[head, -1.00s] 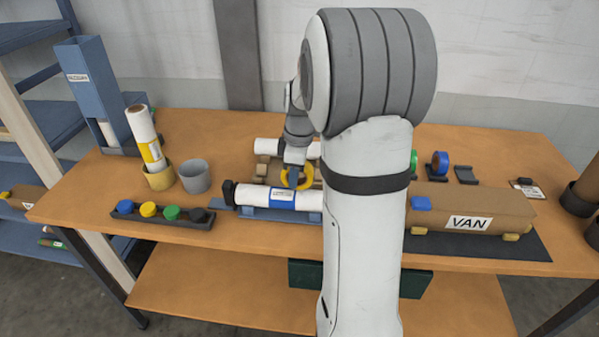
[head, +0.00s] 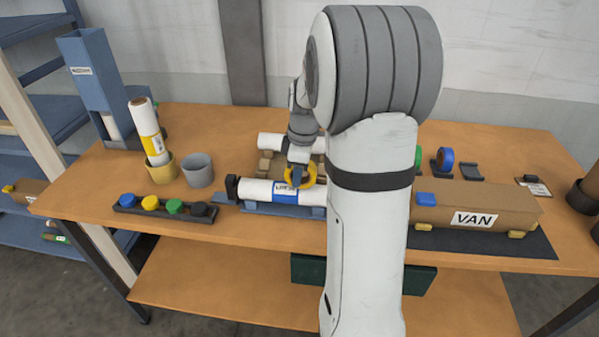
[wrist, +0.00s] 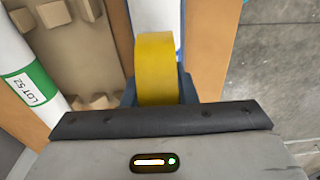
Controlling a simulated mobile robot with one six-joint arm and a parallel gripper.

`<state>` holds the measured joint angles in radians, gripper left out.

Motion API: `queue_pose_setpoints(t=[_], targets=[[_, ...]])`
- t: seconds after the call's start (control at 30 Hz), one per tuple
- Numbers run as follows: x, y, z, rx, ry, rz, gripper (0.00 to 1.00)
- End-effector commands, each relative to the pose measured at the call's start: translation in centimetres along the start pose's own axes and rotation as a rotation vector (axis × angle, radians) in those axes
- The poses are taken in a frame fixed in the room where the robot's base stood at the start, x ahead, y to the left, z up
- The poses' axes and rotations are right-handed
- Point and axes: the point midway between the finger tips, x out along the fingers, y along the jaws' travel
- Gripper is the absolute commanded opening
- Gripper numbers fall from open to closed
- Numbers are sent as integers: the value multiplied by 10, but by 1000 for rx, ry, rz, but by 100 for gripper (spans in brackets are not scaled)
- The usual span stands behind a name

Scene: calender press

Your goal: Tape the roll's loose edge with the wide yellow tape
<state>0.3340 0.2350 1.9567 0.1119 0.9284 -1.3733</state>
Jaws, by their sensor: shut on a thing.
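My gripper (head: 298,174) is shut on the wide yellow tape ring (head: 309,174), which also fills the middle of the wrist view (wrist: 156,68). It holds the tape at or just above the white roll (head: 256,190) with a blue label (head: 285,191). This roll lies on a blue cradle (head: 262,208) at the table's front. I cannot tell whether the tape touches the roll. In the wrist view, part of a white roll (wrist: 154,14) shows beyond the tape. The roll's loose edge is not clearly visible, and my arm hides the roll's right end.
A green-labelled roll (wrist: 30,82) lies behind, on a brown rack (wrist: 88,50). Left are a cap tray (head: 160,215), a grey cup (head: 198,170) and a yellow cup (head: 161,174) holding a roll. Right are a blue tape (head: 445,158) and the VAN box (head: 500,206).

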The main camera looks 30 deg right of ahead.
Motion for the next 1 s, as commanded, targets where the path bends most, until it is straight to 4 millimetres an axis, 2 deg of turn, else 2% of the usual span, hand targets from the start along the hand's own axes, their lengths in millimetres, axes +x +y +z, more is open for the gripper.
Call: queue_pose_setpoints(t=[0.47,1.0], targets=[[4,0,0,-1,0,0,7],[2,0,11,-2,0,0,7]])
